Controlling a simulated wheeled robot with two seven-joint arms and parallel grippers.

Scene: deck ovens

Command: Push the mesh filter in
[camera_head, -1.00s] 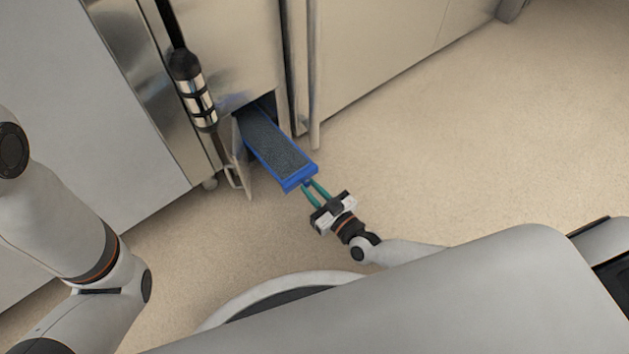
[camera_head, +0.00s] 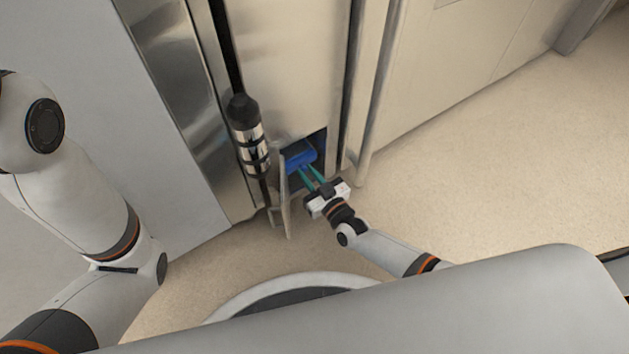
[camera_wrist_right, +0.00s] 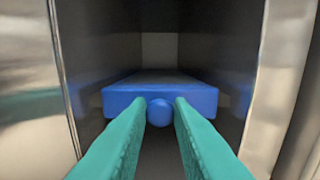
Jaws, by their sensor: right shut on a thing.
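The blue mesh filter (camera_head: 301,155) is mostly inside the low opening in the steel cabinet, with only its blue front end showing in the head view. In the right wrist view its blue front (camera_wrist_right: 190,99) and round blue knob (camera_wrist_right: 160,112) face me inside the dark slot. My right gripper (camera_head: 311,179) is at the mouth of the opening, its green fingers reaching in toward the filter's front. Its fingers are shut on the knob, one on each side. My left gripper is out of view; only my left arm shows at the left.
A small door (camera_head: 286,196) stands open at the left side of the opening. A black and chrome cylinder (camera_head: 248,135) hangs on the cabinet just above and left. A vertical steel post (camera_head: 366,120) is to the right. The floor (camera_head: 480,190) at the right is clear.

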